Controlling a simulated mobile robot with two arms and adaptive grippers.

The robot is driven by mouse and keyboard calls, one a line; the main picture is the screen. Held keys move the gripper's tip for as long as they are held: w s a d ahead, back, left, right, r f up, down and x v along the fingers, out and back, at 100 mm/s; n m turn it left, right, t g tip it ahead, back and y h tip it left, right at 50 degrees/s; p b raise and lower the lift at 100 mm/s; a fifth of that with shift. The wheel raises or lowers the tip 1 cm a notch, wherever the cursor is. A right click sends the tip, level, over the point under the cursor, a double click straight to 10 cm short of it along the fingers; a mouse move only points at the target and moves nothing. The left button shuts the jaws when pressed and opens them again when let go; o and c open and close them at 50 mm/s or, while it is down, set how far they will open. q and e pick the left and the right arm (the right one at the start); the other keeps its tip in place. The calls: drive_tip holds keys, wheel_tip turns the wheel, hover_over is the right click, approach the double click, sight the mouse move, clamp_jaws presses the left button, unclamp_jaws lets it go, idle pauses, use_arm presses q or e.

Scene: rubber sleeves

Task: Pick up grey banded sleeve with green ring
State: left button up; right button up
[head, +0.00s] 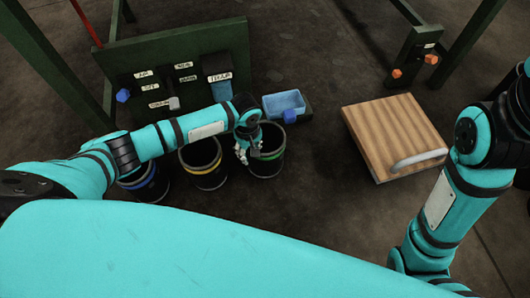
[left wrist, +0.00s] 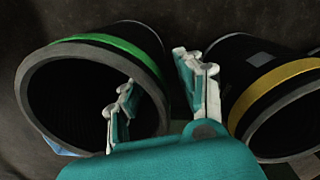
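The grey banded sleeve with the green ring (head: 270,157) stands open end up on the floor, rightmost in a row of sleeves. My left gripper (head: 246,153) is over its left side. In the left wrist view, the green-ringed sleeve (left wrist: 112,46) fills the left side. There my left gripper (left wrist: 158,80) is open, with one finger over or inside the sleeve's mouth and the other outside, on the side of the yellow-ringed sleeve. The sleeve wall lies between the fingers; contact cannot be told. My right arm shows at the right, but its gripper is out of view.
The yellow-ringed sleeve (head: 203,168) stands close on the left, with a blue-ringed sleeve (head: 150,187) beyond it. Behind are a green board (head: 150,62) with labels and a blue tray (head: 284,102). A wooden board (head: 385,125) with a handle lies to the right.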

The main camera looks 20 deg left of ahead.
use_arm(q)
drive_tip(key=shift+c, duration=0.3)
clamp_jaws()
drive_tip(key=shift+w+d+r, duration=0.1)
drive_tip(key=shift+r, duration=0.2)
